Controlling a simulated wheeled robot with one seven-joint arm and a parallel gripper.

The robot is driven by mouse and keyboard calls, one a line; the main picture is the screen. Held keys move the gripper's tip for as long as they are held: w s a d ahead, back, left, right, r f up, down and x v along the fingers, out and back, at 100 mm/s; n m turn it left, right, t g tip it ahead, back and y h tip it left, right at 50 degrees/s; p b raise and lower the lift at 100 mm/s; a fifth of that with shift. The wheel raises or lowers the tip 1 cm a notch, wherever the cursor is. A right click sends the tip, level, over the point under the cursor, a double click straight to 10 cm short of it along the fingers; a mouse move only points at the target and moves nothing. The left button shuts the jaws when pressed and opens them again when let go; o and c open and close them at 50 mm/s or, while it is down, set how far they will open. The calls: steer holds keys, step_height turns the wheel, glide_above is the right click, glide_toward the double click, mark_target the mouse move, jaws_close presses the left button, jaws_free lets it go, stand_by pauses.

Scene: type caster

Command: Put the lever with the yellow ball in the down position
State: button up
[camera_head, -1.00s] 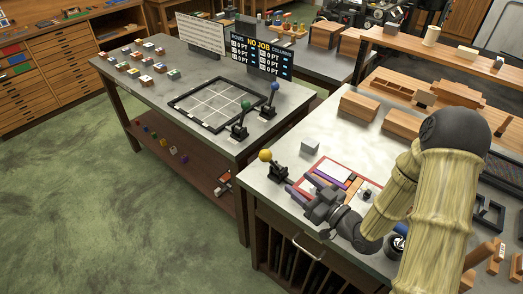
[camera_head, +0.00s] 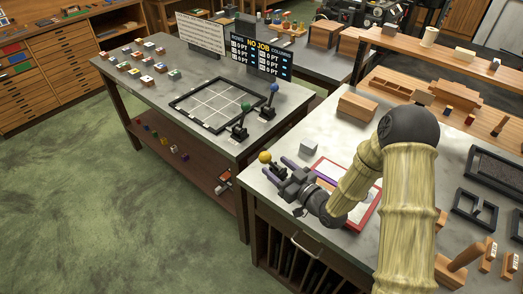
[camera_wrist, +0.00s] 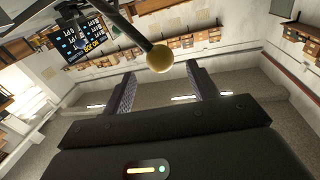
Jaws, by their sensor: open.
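The lever with the yellow ball (camera_head: 265,157) stands at the near left corner of the right-hand table. Its ball is up, and its base is partly hidden behind my gripper. My gripper (camera_head: 284,169) is open and close beside the lever. In the wrist view the yellow ball (camera_wrist: 159,58) and its dark rod show beyond the open fingers (camera_wrist: 160,88), between them in the picture. The ball does not look gripped. Whether a finger touches the rod I cannot tell.
On the left table (camera_head: 170,62) stand a green-ball lever (camera_head: 245,106), a blue-ball lever (camera_head: 274,88) and a black grid frame (camera_head: 180,103). A grey block (camera_head: 308,147) lies close behind my gripper. A red-edged board (camera_head: 366,219) lies under my arm. A gap separates the tables.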

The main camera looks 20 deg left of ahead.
mark_target(261, 154)
steer(key=p+x, duration=0.2)
steer(key=x, duration=0.5)
steer(key=shift+a+r, duration=0.1)
steer(key=shift+a, duration=0.05)
steer(key=shift+w+a, duration=0.35)
steer(key=shift+a, duration=0.05)
jaws_close()
